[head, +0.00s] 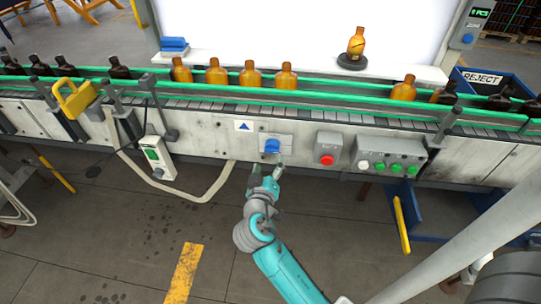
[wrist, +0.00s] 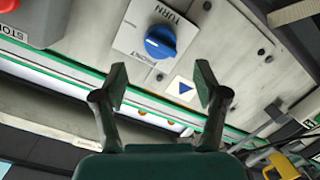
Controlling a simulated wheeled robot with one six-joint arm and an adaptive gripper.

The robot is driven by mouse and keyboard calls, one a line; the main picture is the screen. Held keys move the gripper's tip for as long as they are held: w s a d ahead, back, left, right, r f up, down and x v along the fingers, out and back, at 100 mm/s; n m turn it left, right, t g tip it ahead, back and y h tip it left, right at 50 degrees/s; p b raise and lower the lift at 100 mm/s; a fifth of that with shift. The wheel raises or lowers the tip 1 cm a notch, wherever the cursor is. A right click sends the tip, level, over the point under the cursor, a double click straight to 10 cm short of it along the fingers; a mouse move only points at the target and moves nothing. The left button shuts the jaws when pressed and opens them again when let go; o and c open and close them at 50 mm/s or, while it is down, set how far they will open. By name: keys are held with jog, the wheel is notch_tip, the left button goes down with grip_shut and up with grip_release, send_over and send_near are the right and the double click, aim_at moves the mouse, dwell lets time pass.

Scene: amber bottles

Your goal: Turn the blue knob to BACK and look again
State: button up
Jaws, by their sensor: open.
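The blue knob (head: 272,146) sits on a small plate on the conveyor's front panel. In the wrist view the knob (wrist: 160,42) is on a pale plate (wrist: 130,38) lettered TURN, with a second, partly readable word on its other side. A pale mark crosses the knob; I cannot tell for sure which word it points to. My gripper (head: 267,168) is open and empty just in front of and below the knob. In the wrist view the two fingers (wrist: 162,84) are spread apart, with the knob beyond their tips and not touched. An amber bottle (head: 356,42) stands upright on a dark disc (head: 352,61) behind the conveyor.
A red stop button (head: 327,159) and a box of several buttons (head: 388,157) are right of the knob. A blue triangle sign (head: 245,126) is left. Amber bottles (head: 250,76) stand between green rails. A blue REJECT bin (head: 500,82) is far right. The floor in front is open.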

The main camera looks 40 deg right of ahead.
jog(key=shift+v, duration=2.7)
jog(key=shift+f, duration=0.1)
jog(key=s+a+f+n+t+y, duration=0.2)
jog(key=s+a+f+n+y, duration=0.1)
jog(key=s+a+f+y, duration=0.4)
jog(key=s+a+f+n+t+y, duration=0.1)
jog(key=s+a+f+n+y, duration=0.2)
jog(key=s+f, duration=0.35)
jog(key=s+a+r+m+t+y, duration=0.1)
jog(key=s+a+r, duration=0.1)
jog(key=s+r, duration=0.3)
jog(key=s+a+r+m+y, duration=0.1)
jog(key=s+r, duration=0.4)
jog(key=s, duration=0.8)
jog(key=shift+s+a+t+y, duration=0.25)
jog(key=shift+a+t+y, duration=0.15)
jog(key=shift+a+y, duration=0.1)
jog(key=shift+r, duration=0.1)
